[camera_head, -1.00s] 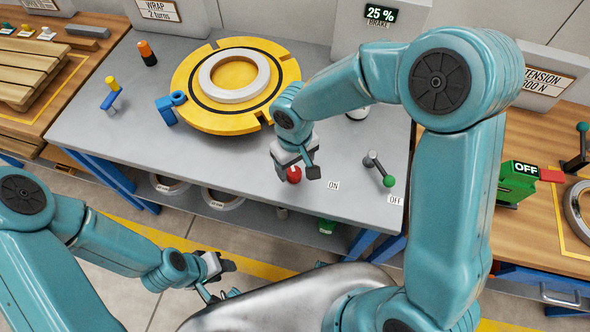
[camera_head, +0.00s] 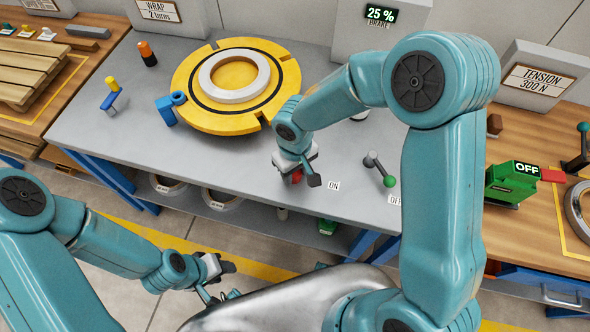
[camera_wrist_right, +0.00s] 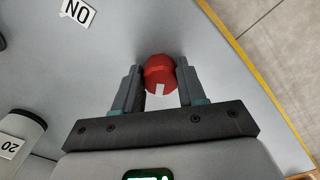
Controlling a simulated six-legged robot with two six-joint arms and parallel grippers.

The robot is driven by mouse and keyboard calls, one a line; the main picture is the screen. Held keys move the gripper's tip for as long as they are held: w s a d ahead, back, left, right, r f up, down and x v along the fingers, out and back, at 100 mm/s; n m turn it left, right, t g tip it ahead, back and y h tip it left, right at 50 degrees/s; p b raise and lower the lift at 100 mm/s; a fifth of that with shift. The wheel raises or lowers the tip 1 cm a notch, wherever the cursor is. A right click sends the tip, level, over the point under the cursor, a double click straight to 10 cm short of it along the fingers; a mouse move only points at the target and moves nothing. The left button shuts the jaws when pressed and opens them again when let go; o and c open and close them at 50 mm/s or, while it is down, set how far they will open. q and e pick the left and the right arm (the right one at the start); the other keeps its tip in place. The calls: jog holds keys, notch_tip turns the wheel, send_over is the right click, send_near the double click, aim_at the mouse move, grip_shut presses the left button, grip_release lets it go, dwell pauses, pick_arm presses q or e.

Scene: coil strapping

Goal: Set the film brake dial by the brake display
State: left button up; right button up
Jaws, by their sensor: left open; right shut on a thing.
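The brake display (camera_head: 381,14) at the back of the grey table reads 25 %, with BRAKE beneath it. A red dial (camera_head: 297,176) stands near the table's front edge, mostly hidden by my right gripper. In the right wrist view the red dial (camera_wrist_right: 159,72) has a white mark facing the palm. My right gripper (camera_wrist_right: 160,85) is shut on it, one finger on each side. No number scale shows beside the dial. My left gripper (camera_head: 225,267) is open and empty, low in front of the table.
A lever with a green knob (camera_head: 389,181) stands right of the dial, between ON and OFF labels. A yellow turntable (camera_head: 205,118) with a white ring lies behind. A pale cylinder marked 20 (camera_wrist_right: 22,135) is close to my right gripper.

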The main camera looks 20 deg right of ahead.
jog(key=shift+s+f+n, duration=0.1)
jog(key=shift+n, duration=1.1)
jog(key=o, duration=1.1)
jog(key=shift+c, duration=0.2)
notch_tip(320, 180, up, 16)
jog(key=p, duration=0.1)
